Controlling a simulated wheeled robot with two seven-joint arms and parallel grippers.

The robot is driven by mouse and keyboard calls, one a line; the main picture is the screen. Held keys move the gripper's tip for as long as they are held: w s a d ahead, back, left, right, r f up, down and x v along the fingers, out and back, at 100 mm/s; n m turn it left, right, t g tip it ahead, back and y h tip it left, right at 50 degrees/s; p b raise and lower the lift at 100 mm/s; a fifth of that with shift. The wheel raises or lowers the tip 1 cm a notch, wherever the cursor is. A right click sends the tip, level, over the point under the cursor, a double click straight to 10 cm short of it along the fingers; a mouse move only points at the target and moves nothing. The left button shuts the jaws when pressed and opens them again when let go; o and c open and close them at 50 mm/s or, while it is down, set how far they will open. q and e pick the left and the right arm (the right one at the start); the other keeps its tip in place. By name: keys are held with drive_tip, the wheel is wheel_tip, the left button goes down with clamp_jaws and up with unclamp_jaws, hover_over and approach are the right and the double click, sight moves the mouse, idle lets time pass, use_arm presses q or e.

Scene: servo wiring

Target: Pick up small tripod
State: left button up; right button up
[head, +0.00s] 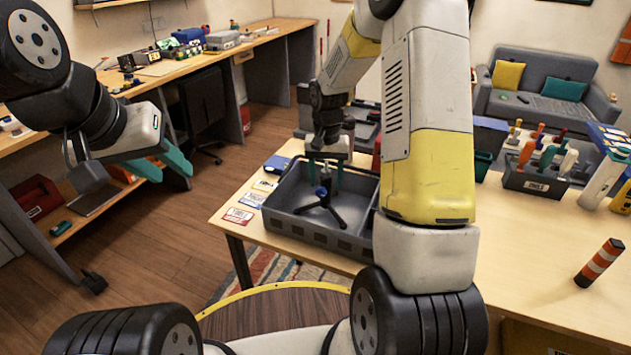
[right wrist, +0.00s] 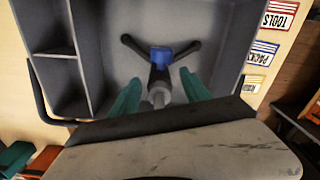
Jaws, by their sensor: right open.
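The small tripod (head: 322,203) stands in the left compartment of a grey tray (head: 302,233) on the table. It has dark legs and a blue part, and it also shows in the right wrist view (right wrist: 161,60). My right gripper (head: 324,175) is above the tripod, pointing down, with its teal fingers open. In the right wrist view the fingers (right wrist: 160,97) lie on either side of the tripod's upper post; I cannot tell whether they touch it. My left gripper (head: 170,166) is at the left, away from the table, with its teal fingers apart and nothing between them.
My right arm hides part of the tray's right side. A tool caddy (head: 533,180) and an orange-striped cylinder (head: 598,263) stand to the right.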

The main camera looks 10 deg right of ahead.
drive_tip(key=shift+f, duration=0.3)
clamp_jaws()
idle(1.2)
